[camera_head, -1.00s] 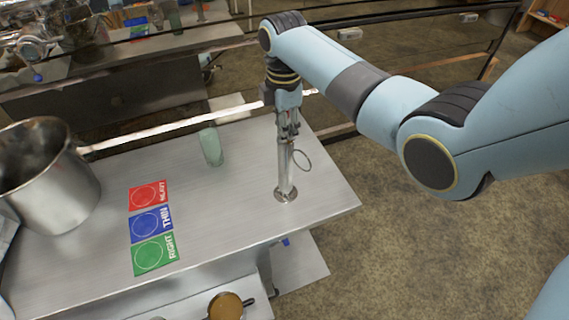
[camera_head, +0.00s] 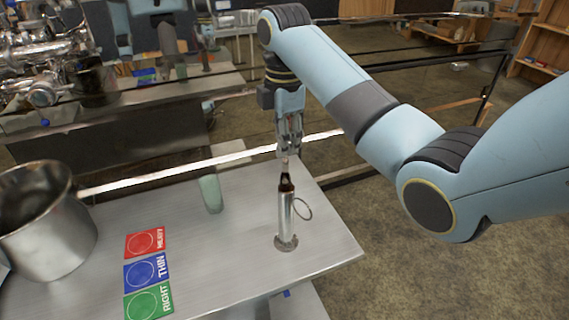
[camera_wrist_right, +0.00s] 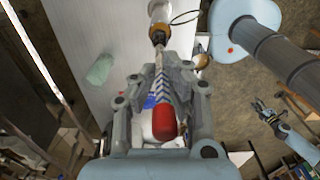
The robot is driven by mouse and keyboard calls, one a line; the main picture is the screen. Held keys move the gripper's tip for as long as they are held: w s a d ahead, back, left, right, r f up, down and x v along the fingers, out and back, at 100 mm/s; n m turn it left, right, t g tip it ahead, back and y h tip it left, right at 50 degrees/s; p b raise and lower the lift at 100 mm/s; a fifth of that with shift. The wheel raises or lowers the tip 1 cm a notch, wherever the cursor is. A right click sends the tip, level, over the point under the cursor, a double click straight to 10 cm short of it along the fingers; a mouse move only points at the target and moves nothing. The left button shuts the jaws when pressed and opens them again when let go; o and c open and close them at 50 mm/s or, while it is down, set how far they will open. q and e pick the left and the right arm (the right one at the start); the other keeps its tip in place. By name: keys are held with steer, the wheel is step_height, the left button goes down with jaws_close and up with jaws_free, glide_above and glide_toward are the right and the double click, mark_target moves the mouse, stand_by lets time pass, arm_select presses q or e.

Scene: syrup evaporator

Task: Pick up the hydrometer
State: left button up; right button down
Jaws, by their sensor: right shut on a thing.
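The hydrometer (camera_wrist_right: 163,88) is a slim stem with slanted dark stripes and a red end (camera_wrist_right: 164,124), between the fingers of my right gripper (camera_head: 288,150) in the right wrist view. My right gripper is shut on it, above the tall metal cup (camera_head: 285,222). In the head view the hydrometer's lower part (camera_head: 285,175) shows between fingertips and cup mouth. I cannot tell whether its lowest end is inside the cup. The cup stands upright, with a ring handle. My left gripper (camera_wrist_right: 265,110) shows small at the right of the right wrist view; its jaw state is unclear.
A green glass (camera_head: 210,193) stands left of the cup. Red, blue and green cards (camera_head: 146,272) lie on the metal table (camera_head: 225,260), with a large pot (camera_head: 55,245) at left. A pale rail (camera_head: 160,178) runs behind. The floor at right is clear.

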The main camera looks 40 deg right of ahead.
step_height(320, 180, up, 4)
steer(key=shift+f+p, duration=0.1)
steer(key=shift+p, duration=0.25)
step_height(320, 180, up, 2)
steer(key=shift+r+p, duration=0.2)
steer(key=shift+p, duration=1)
steer(key=shift+r+p, duration=0.95)
steer(key=shift+f, duration=0.1)
